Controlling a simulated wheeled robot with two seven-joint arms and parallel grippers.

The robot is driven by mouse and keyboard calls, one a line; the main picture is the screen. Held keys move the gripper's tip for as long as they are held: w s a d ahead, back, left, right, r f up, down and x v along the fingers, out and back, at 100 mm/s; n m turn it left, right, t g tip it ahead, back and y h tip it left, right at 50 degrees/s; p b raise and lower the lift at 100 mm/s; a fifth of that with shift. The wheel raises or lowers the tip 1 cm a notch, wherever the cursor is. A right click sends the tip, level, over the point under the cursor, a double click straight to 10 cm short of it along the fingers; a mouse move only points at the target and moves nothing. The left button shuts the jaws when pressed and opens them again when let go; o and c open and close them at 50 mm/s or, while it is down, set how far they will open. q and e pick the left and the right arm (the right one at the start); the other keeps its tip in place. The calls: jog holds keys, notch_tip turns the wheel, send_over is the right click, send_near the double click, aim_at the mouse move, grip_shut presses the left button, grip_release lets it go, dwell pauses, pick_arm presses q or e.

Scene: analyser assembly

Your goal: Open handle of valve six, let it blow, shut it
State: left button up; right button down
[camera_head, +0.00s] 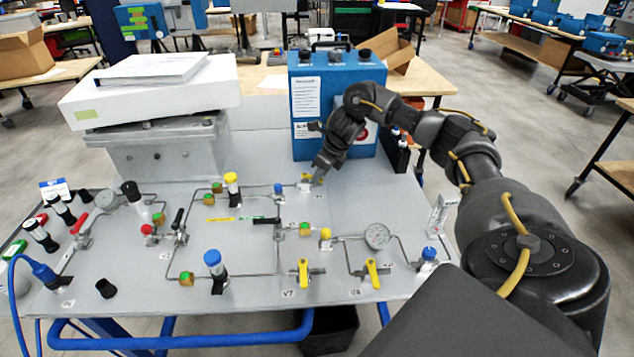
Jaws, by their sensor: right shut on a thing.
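My right gripper (317,177) reaches down from the right to a small valve (305,187) at the back middle of the grey panel. It is shut on that valve's handle, of which only a little yellow shows at the fingertips. The gripper hides most of the handle, so its angle is hard to tell. The valve's label is too small to read; by its place it appears to be valve six. My left gripper is not in view.
The panel (130,310) carries thin pipes, gauges and several other valves, among them yellow handles (303,272) and (372,273) at the front. A blue box (308,140) stands close behind my right gripper. A white case (150,100) stands at the back left.

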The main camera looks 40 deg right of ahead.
jog(key=n, duration=0.1)
jog(key=d+n+y, duration=0.1)
jog(key=shift+w+d+n, duration=0.1)
jog(key=shift+w+n, duration=0.25)
jog(key=shift+n, duration=0.05)
jog(key=shift+w+d+n+g, duration=0.25)
jog(key=shift+n+g, duration=0.15)
jog(key=shift+n, duration=0.3)
jog(key=shift+w+d+r+n+y, duration=0.1)
jog(key=shift+w+d+n+y, duration=0.05)
jog(key=shift+n+y, duration=0.3)
jog(key=shift+w+d+n+g, duration=0.1)
jog(key=shift+n+g, duration=0.2)
jog(key=shift+n, duration=0.45)
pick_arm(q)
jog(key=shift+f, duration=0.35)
